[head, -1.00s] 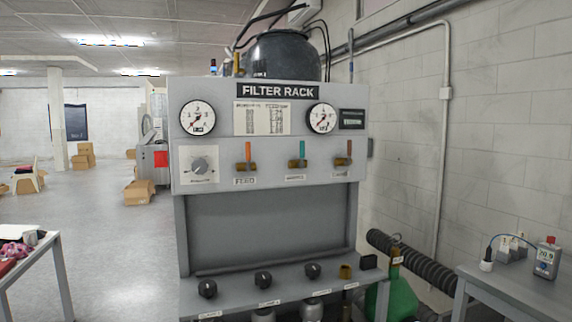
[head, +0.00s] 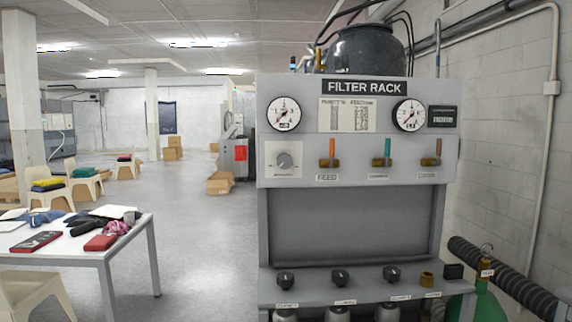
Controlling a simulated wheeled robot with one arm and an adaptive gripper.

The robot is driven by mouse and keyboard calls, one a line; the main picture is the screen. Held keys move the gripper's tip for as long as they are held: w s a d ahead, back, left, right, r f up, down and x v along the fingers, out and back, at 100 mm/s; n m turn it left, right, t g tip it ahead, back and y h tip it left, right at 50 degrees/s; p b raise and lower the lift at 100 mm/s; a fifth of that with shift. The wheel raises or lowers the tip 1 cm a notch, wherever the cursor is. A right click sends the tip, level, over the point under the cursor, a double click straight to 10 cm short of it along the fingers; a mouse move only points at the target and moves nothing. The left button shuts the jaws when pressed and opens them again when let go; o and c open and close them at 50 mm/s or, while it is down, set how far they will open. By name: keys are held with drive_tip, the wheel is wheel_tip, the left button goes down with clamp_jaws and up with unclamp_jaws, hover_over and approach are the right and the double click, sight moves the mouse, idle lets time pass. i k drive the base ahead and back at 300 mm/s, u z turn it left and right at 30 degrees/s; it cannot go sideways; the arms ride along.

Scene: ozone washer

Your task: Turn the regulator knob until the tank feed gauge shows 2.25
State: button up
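The filter rack (head: 354,227) stands right of centre in the head view. A grey round knob (head: 285,160) sits on a white dial plate at its upper left; the label below is too small to read, so I cannot confirm it is the regulator knob. A round white gauge (head: 284,114) is above the knob and a second gauge (head: 409,115) is at the panel's right. Their labels and exact readings are too small to read, so I cannot tell which is the tank feed gauge. My gripper is not in view.
Three valve levers, orange (head: 332,150), green (head: 388,150) and brown (head: 438,150), line the panel. Black knobs (head: 340,277) are on the lower shelf. A cluttered table (head: 153,255) stands at left. A ribbed hose (head: 505,275) is at right. Open floor lies between table and rack.

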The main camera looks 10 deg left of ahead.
sight(284, 160)
drive_tip(key=u, duration=0.45)
drive_tip(key=k, duration=0.55)
drive_tip(key=u, duration=1.3)
drive_tip(key=i, duration=0.7)
drive_tip(key=z, duration=0.15)
